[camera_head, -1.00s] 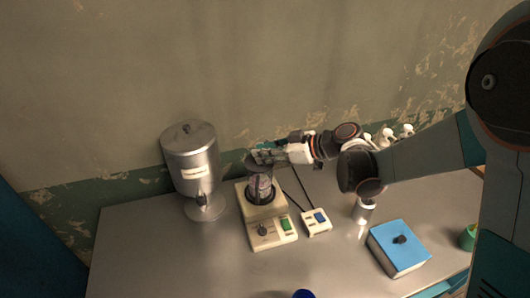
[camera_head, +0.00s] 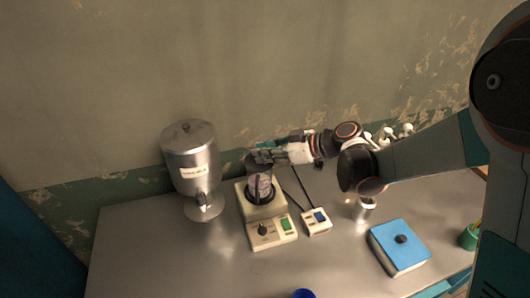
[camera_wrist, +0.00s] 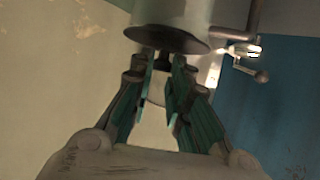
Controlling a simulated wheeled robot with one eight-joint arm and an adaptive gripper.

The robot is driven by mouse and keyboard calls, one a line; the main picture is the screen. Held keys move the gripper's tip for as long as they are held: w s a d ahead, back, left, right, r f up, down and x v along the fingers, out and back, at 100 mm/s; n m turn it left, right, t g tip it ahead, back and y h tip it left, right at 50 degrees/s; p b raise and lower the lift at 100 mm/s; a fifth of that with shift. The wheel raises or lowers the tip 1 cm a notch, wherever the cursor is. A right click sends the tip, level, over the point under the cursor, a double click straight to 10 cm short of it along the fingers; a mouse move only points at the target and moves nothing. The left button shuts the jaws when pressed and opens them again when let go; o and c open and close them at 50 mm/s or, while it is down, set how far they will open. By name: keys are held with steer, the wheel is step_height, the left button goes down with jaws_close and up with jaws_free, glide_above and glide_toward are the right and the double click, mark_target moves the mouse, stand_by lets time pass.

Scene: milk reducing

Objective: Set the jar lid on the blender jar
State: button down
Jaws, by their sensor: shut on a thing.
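The clear blender jar (camera_head: 260,187) stands upright on the cream blender base (camera_head: 268,231). My gripper (camera_head: 259,157) is right over the jar's mouth, reaching in from the right. It is shut on the jar lid, a dark shape largely hidden by the fingers. I cannot tell whether the lid touches the jar's rim.
A metal dispenser (camera_head: 189,150) stands left of the blender, and shows behind my fingertips in the wrist view (camera_wrist: 178,15). A small switch box (camera_head: 316,221), a metal cup (camera_head: 364,209) and a blue box (camera_head: 399,247) are to the right. The front left tabletop is clear.

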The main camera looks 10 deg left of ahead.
steer(key=c, duration=1.4)
jaws_free()
steer(key=shift+c, duration=0.2)
steer(key=o, duration=0.5)
steer(key=shift+r+p, duration=1.75)
steer(key=shift+r, duration=1.3)
